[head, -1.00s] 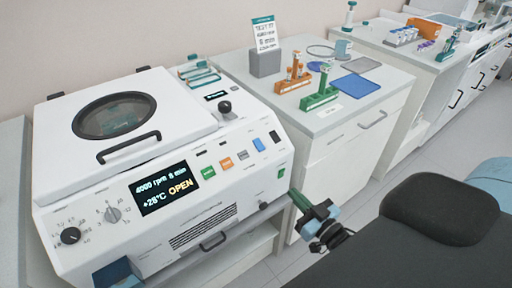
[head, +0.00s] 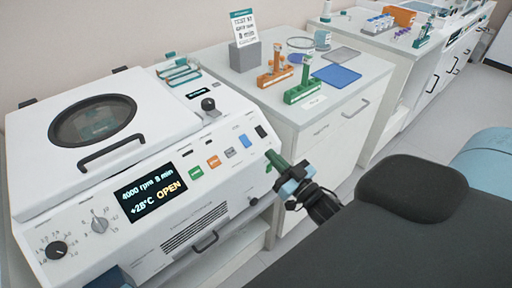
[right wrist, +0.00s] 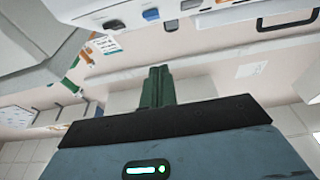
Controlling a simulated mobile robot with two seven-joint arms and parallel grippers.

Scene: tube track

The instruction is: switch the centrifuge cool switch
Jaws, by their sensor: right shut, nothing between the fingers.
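The white centrifuge (head: 205,112) stands at the left in the head view, lid down, its display (head: 150,193) reading "4000 rpm 8 min +28°C OPEN". A blue switch (head: 245,141) sits near the right end of its sloped panel, beside a black one (head: 261,131). I cannot read their labels. My right gripper (head: 273,158) is shut and empty, its green fingertips just off the panel's right end, below and right of the blue switch. In the right wrist view, the shut fingers (right wrist: 158,87) point toward the machine's edge, with the blue switch (right wrist: 151,14) beyond. My left gripper is not in view.
Green (head: 195,172), orange (head: 213,161) and grey (head: 230,153) buttons line the panel left of the blue switch. A black-knobbed lever (head: 208,105) rises behind them. A side cabinet (head: 325,118) holds tube racks and a blue mat (head: 337,76).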

